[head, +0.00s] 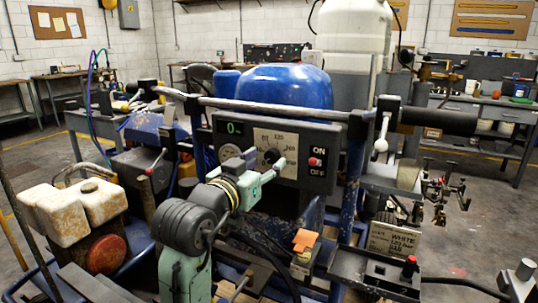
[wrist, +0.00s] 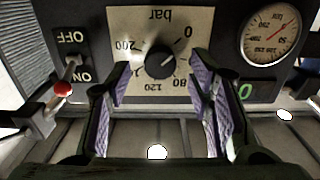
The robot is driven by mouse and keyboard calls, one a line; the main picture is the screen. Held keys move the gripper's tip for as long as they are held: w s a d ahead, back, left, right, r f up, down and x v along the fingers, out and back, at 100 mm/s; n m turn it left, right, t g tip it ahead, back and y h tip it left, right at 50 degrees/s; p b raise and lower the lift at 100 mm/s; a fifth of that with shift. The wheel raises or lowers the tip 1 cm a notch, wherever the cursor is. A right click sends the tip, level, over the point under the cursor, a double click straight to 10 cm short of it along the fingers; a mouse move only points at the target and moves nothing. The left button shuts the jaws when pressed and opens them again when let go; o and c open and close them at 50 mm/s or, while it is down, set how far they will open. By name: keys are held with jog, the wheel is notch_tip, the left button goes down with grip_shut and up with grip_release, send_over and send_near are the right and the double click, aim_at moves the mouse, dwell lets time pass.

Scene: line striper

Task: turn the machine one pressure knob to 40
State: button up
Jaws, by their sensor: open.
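The pressure knob (wrist: 160,62) is a black round knob on a pale dial plate (wrist: 140,20) marked in bar, seen upside down in the wrist view. Its light pointer mark aims toward the 0 side; the 40 mark is not readable. My gripper (wrist: 160,90) is open, its purple-lined fingers to either side of the knob and apart from it. The same dial plate shows on the machine's grey panel (head: 320,142) in the head view, partly covered by the arm. A green display (head: 233,128) on the panel reads 0.
A red-tipped ON/OFF switch (wrist: 63,89) sits beside the dial. A round gauge (wrist: 271,32) is on its other side. A jerrycan (head: 75,210) stands at left.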

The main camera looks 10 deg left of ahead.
aim_at(273, 156)
jog(key=shift+x, duration=1.4)
jog(key=shift+c, duration=0.3)
grip_shut()
